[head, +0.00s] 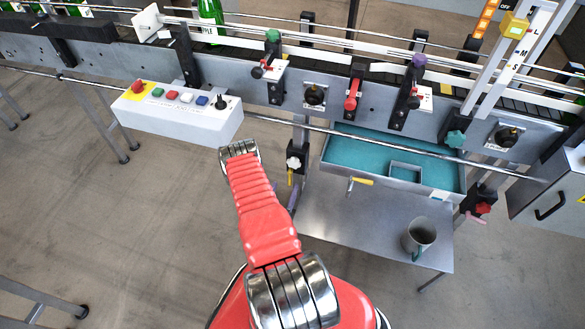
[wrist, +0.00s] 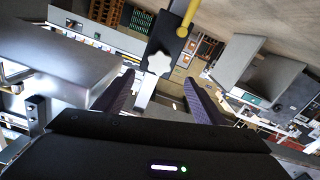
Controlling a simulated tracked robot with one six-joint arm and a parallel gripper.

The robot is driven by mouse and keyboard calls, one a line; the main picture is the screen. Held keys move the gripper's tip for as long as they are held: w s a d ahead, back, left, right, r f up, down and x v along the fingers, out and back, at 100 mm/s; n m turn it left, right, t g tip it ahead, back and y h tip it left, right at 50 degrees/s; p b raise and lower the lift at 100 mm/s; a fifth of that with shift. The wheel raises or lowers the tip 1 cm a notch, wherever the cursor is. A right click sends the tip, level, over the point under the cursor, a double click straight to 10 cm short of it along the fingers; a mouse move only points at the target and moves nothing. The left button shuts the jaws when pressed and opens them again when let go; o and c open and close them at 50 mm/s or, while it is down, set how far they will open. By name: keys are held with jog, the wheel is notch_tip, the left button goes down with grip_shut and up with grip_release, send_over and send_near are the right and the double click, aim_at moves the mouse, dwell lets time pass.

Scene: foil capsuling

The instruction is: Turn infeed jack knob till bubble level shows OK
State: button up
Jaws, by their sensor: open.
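A white star-shaped knob (head: 294,162) sits on a black block on a post under the conveyor's front rail, left of the teal tray. It also shows in the wrist view (wrist: 158,63), on its dark block with a yellow lever (wrist: 188,22) beside it. My gripper (wrist: 159,85) is open, with one purple finger on each side of the knob in the picture. I cannot tell whether the fingers reach it, and no contact shows. In the head view my red arm mostly hides the gripper. I cannot make out a bubble level or its reading.
A control box (head: 178,112) with coloured buttons hangs left of my arm. A teal-lined tray (head: 455,190) and a grey table with a mug (head: 418,236) stand to the right. A red knob (head: 483,208) sits farther right. Open floor lies left.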

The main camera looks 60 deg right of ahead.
aim_at(293, 165)
jog(key=d, duration=0.4)
jog(key=w+d, duration=0.1)
jog(key=d, duration=0.3)
jog(key=w+d, duration=0.1)
jog(key=d, duration=0.3)
jog(key=shift+c, duration=0.6)
jog(key=shift+a, duration=0.1)
jog(key=c, duration=0.9)
